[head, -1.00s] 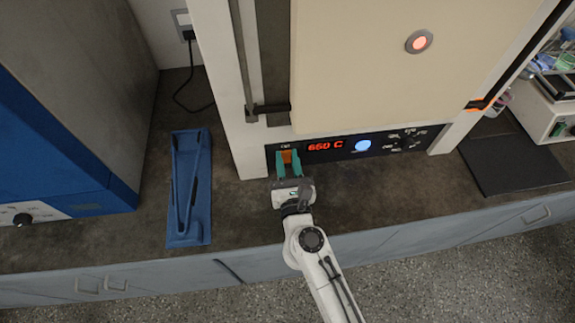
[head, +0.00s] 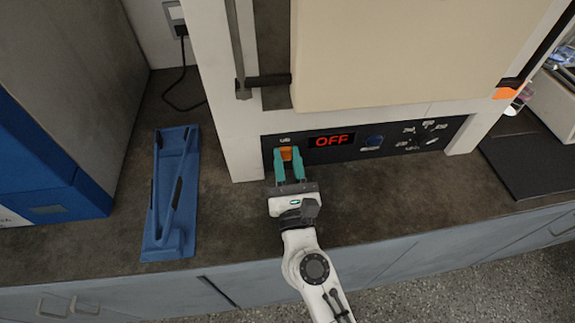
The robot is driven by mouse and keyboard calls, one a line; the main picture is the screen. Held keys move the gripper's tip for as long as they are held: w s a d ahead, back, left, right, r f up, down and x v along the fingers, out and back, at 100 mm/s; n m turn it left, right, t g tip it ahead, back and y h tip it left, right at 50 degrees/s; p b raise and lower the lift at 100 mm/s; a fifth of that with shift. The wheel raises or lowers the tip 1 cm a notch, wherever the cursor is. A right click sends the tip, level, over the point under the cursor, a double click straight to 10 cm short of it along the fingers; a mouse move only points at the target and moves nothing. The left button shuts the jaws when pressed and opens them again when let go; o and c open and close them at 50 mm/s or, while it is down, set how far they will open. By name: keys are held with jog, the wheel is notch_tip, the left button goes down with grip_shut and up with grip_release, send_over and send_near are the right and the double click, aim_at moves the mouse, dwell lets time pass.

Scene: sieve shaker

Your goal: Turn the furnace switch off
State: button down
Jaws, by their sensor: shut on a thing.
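The furnace (head: 237,160) is a large white-framed unit with a cream door, standing on the dark counter. Its black control panel has a red display (head: 331,140) that reads OFF. The orange furnace switch (head: 286,153) is at the panel's left end. My gripper (head: 288,160) has teal fingers, one on each side of the switch, and is shut on it. The fingers hide the switch's sides and lower part. The round button (head: 374,142) right of the display is dark blue and unlit.
Blue tongs on a blue tray (head: 185,215) lie on the counter to the left, beside a blue and grey machine (head: 90,185). A dark mat (head: 525,165) lies at the right. The counter (head: 400,190) in front of the furnace is clear.

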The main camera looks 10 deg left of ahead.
jog(key=c, duration=0.9)
grip_release()
jog(key=shift+s+f, duration=0.15)
jog(key=shift+s, duration=0.1)
jog(key=b+v, duration=0.1)
jog(key=v, duration=0.3)
jog(key=shift+d+f, duration=0.15)
jog(key=s+d, duration=0.1)
jog(key=s, duration=0.3)
jog(key=s+d+b, duration=0.1)
jog(key=s, duration=0.3)
jog(key=s+d+b, duration=0.1)
jog(key=s, duration=0.3)
jog(key=shift+d, duration=0.15)
